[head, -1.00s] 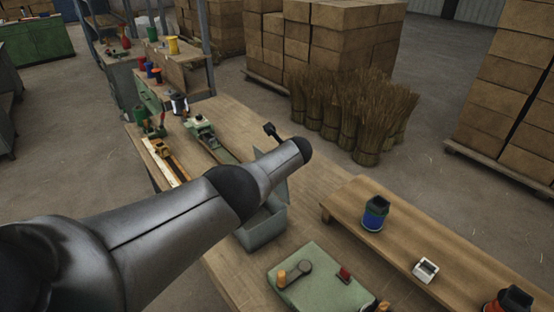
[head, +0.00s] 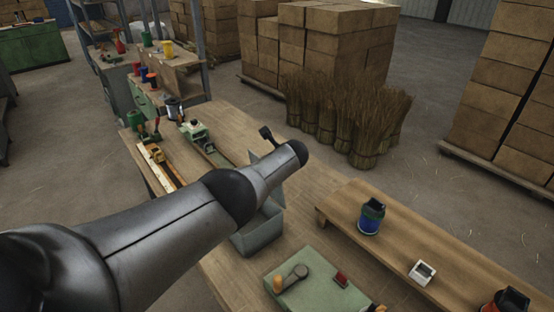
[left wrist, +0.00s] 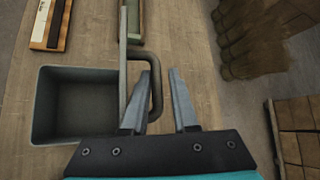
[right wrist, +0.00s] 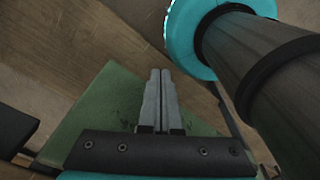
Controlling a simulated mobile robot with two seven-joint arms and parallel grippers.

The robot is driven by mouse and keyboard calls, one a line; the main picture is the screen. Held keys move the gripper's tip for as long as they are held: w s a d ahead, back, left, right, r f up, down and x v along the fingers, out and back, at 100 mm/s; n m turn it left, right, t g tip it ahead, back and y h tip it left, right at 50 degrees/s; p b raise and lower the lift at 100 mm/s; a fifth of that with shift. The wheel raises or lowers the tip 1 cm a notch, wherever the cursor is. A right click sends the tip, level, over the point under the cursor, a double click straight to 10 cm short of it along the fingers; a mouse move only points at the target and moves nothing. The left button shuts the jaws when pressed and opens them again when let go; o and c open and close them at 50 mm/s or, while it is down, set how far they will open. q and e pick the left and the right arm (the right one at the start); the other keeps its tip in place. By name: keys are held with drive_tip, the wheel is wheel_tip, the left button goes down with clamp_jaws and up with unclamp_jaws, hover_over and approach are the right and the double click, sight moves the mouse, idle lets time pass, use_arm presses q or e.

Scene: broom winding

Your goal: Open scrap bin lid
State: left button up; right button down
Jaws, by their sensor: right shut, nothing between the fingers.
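The scrap bin is a grey open box (head: 258,236) on the workbench, partly hidden by my left arm in the head view. In the left wrist view its empty inside (left wrist: 78,105) shows. Its lid (left wrist: 124,65) stands up nearly edge-on along the bin's right side, with a dark loop handle (left wrist: 157,88) on its outer face. My left gripper (left wrist: 161,78) is open; its left finger overlaps the handle and its right finger is to the right of it. Contact cannot be told. My right gripper (right wrist: 160,74) is shut and empty above a green plate (right wrist: 95,110).
A raised wooden shelf (head: 395,235) holds a blue spool (head: 371,217) and a small white block (head: 422,272). A green-topped fixture (head: 315,287) stands near the bin. Brush bundles (head: 350,115) and stacked boxes (head: 335,45) stand on the floor behind.

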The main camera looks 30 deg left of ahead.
use_arm(q)
drive_tip(key=shift+s+d+r+p, duration=0.2)
drive_tip(key=shift+r+p, duration=0.15)
drive_tip(key=shift+p, duration=0.25)
drive_tip(key=p+v, duration=0.7)
drive_tip(key=v, duration=0.7)
drive_tip(key=shift+s+d, duration=0.1)
idle(0.3)
